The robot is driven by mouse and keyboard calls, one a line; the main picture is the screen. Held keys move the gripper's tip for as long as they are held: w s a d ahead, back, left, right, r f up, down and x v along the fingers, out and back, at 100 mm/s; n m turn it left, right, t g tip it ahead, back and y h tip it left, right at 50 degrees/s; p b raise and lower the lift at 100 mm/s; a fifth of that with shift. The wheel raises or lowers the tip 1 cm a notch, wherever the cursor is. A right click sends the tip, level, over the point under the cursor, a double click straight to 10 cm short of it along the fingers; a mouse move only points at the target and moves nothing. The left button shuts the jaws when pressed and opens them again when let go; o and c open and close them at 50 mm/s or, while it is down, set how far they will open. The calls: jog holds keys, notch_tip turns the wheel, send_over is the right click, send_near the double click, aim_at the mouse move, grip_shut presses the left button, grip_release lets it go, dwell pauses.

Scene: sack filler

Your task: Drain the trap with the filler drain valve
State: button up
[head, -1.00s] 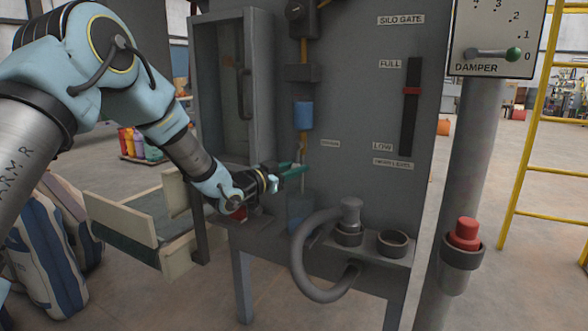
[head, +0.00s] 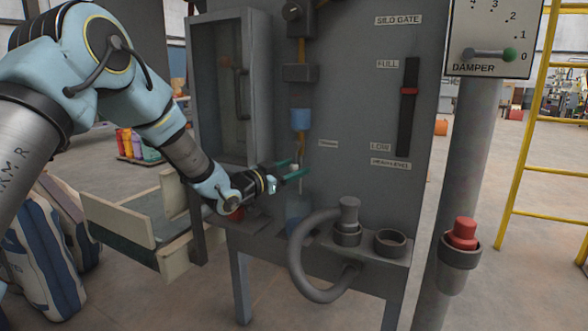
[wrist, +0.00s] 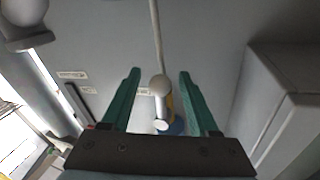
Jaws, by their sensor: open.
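The trap (head: 301,120) is a small bowl with blue liquid, hanging on a yellow pipe on the front of the grey filler cabinet. The drain valve (head: 302,141) sits just under it, small and partly unclear in the head view. My gripper (head: 303,170) is open, its green fingers just below the valve. In the wrist view my gripper (wrist: 160,75) has a pale rounded knob or lever, seemingly of the drain valve (wrist: 160,88), between its fingers, with gaps on both sides. A thin tube runs from there. A bluish clear container (head: 297,209) stands below the gripper.
A grey hose (head: 311,282) loops from a fitting on the lower right shelf. An open-fronted box (head: 224,90) projects left of the trap. A damper panel (head: 495,40) and a red button (head: 462,234) are on the right post.

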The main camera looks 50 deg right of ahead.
jog(key=a, duration=1)
jog(key=shift+w+a+f, duration=0.15)
jog(key=shift+w+a, duration=0.1)
jog(key=shift+a, duration=0.15)
jog(key=w+a+f+n+t+y, duration=0.4)
jog(key=w+a+n+t+y, duration=0.25)
jog(key=w+a, duration=0.75)
jog(key=w+a+f+n+t+y, duration=0.1)
jog(key=a+f+n+y, duration=0.2)
jog(key=a, duration=0.8)
jog(key=w+a+f+n+t+y, duration=0.1)
jog(key=w+a+n+y, duration=0.3)
jog(key=a, duration=0.8)
jog(key=s+a+n+g+y, duration=0.5)
jog(key=s+a+n+g, duration=0.15)
jog(key=s+a, duration=1.15)
notch_tip(320, 180, up, 20)
jog(key=w+p, duration=0.1)
jog(key=p, duration=1.9)
jog(key=shift+d+f+t, duration=0.15)
jog(key=shift+d+t, duration=0.1)
jog(key=shift+t, duration=0.05)
